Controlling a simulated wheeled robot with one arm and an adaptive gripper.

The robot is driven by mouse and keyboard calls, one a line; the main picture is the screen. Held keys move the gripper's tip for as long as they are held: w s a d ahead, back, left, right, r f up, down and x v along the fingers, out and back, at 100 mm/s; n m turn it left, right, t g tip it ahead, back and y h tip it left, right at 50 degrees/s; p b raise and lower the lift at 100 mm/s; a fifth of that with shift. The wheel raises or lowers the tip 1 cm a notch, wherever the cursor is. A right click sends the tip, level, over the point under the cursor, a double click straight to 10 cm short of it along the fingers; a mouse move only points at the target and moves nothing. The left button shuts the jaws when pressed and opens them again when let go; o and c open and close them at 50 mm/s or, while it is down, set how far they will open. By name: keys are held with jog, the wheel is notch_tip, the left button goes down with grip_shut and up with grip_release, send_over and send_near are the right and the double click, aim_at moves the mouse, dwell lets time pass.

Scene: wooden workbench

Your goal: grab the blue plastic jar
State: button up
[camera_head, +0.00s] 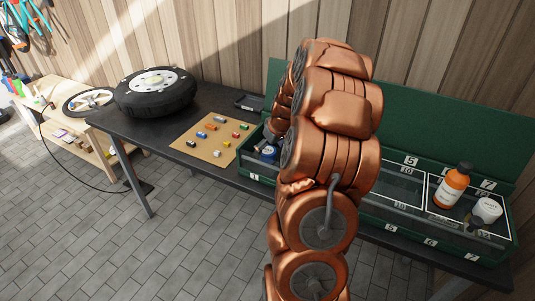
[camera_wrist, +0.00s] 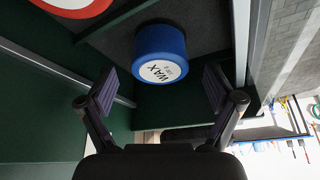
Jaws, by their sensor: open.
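The blue plastic jar (camera_wrist: 158,45) has a white label reading WAX and shows at the upper middle of the wrist view, in the dark green compartment. My gripper (camera_wrist: 157,90) is open, with one finger on each side in the wrist view. The jar lies just beyond the gap between the fingertips, and I see no contact. In the head view the blue jar (camera_head: 268,152) is small and partly hidden beside my copper arm, at the left end of the green toolbox (camera_head: 262,172).
An orange bottle (camera_head: 453,187) and a white jar (camera_head: 487,210) stand in the toolbox's right compartments. A board with small coloured pieces (camera_head: 205,155) and a tire (camera_head: 154,95) lie on the dark bench to the left. Green compartment walls flank my gripper.

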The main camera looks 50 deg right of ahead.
jog(key=shift+p+x, duration=0.3)
jog(key=shift+x, duration=1.1)
jog(key=c, duration=1.4)
jog(key=shift+o, duration=0.2)
